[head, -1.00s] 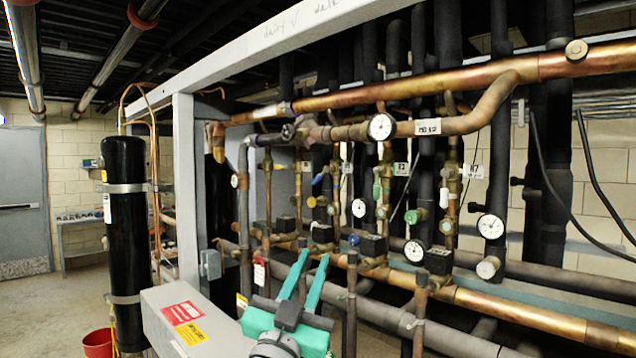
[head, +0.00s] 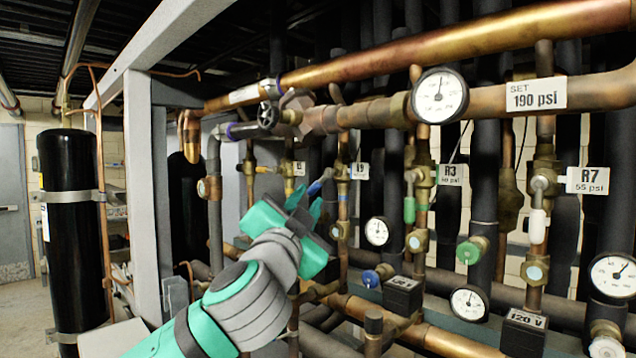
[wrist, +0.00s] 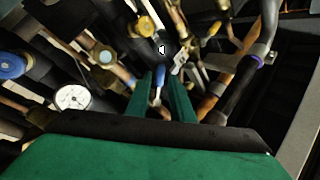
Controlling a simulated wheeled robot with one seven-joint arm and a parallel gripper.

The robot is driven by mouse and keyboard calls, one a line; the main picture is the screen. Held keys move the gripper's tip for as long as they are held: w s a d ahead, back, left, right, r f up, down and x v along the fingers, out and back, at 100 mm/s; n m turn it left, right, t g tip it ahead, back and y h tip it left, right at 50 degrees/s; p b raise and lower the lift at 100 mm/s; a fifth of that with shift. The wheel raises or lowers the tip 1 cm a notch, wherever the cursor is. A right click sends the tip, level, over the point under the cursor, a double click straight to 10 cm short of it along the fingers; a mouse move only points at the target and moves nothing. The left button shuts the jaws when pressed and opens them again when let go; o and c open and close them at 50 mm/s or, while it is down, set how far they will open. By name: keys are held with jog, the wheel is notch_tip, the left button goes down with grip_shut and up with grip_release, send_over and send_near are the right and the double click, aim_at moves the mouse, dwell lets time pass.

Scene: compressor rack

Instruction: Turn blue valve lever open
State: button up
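The blue valve lever (head: 318,187) is small and sits on a vertical copper pipe left of the R3 valve in the head view. In the wrist view the blue lever (wrist: 160,75) shows between my two green fingers, with a gap visible on each side. My gripper (head: 307,203) is open, with its fingers pointing up toward the lever; in the wrist view its fingertips (wrist: 167,80) flank it. I cannot tell how deep the lever sits between the fingers or whether either finger touches it.
Valves with green (head: 409,210) and white (head: 537,226) levers stand to the right. A blue round knob (head: 370,279), gauges (head: 439,95) and a copper pipe (head: 390,57) crowd the rack. A grey post (head: 139,180) and black tank (head: 70,190) stand left.

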aim_at(317, 182)
jog(key=x, duration=0.9)
jog(key=shift+w+d+r, duration=0.1)
jog(key=shift+w, duration=0.1)
grip_shut()
